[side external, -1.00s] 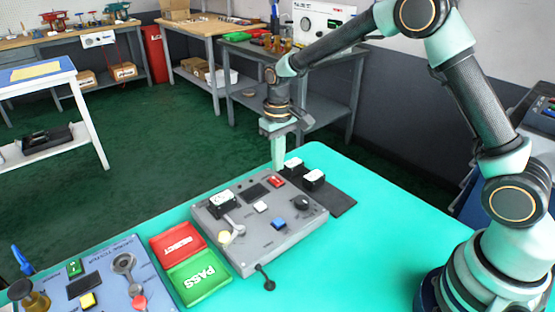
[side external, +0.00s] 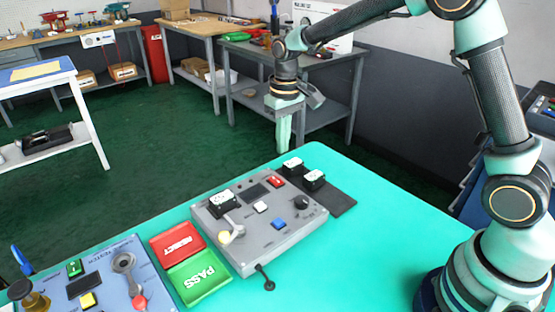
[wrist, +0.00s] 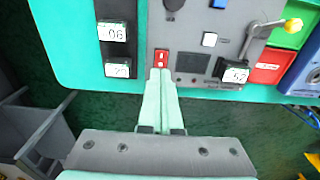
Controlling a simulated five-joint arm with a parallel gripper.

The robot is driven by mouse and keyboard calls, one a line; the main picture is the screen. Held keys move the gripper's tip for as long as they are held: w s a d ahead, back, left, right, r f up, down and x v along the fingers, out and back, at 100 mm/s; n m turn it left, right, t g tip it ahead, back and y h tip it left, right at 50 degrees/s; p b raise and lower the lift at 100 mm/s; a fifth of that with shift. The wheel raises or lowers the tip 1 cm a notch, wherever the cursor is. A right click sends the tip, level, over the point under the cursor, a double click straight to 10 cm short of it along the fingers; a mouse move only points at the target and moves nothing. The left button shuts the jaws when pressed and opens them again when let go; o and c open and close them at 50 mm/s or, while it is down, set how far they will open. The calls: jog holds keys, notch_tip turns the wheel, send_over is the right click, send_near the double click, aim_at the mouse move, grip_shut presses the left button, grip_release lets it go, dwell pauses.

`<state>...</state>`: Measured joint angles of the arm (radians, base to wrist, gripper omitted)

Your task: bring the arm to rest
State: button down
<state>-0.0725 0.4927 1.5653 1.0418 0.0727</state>
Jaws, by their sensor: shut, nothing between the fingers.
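My gripper (side external: 283,133) is shut and empty, pointing down above the far edge of the green table (side external: 380,225). In the wrist view its closed fingers (wrist: 158,100) show in the middle, their tips overlapping the image of the red rocker switch on the grey panel (wrist: 190,45). In the side view that panel (side external: 262,240) lies on the table, below and in front of my gripper, with clear space between them. The panel carries a black-and-white block (side external: 222,204), a lever with a yellowish knob (side external: 225,237), a blue button and a black knob.
Two black-and-white blocks (side external: 314,180) stand on a dark mat (side external: 342,204) right of the panel. A red REJECT tray (side external: 177,241) and green PASS tray (side external: 198,278) lie to its left, beside a blue panel (side external: 110,285). A grey workbench (side external: 350,90) stands behind.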

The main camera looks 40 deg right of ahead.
jog(key=s+d+r+t, duration=0.1)
jog(key=s+r+t, duration=0.1)
jog(key=s+r, duration=0.3)
jog(key=s+d+r+t, duration=0.2)
jog(key=s+r, duration=0.3)
jog(key=s, duration=0.8)
jog(key=shift+s+d+r+t, duration=0.2)
jog(key=shift+t, duration=0.4)
jog(key=w+a+r+g, duration=0.1)
jog(key=w+a+g, duration=0.15)
jog(key=w, duration=0.75)
jog(key=w+a+f+g, duration=0.1)
jog(key=w+f+g, duration=0.2)
jog(key=w+f, duration=0.3)
jog(key=shift+w+a+f, duration=0.2)
jog(key=shift+w+f, duration=0.15)
jog(key=shift+w, duration=1.4)
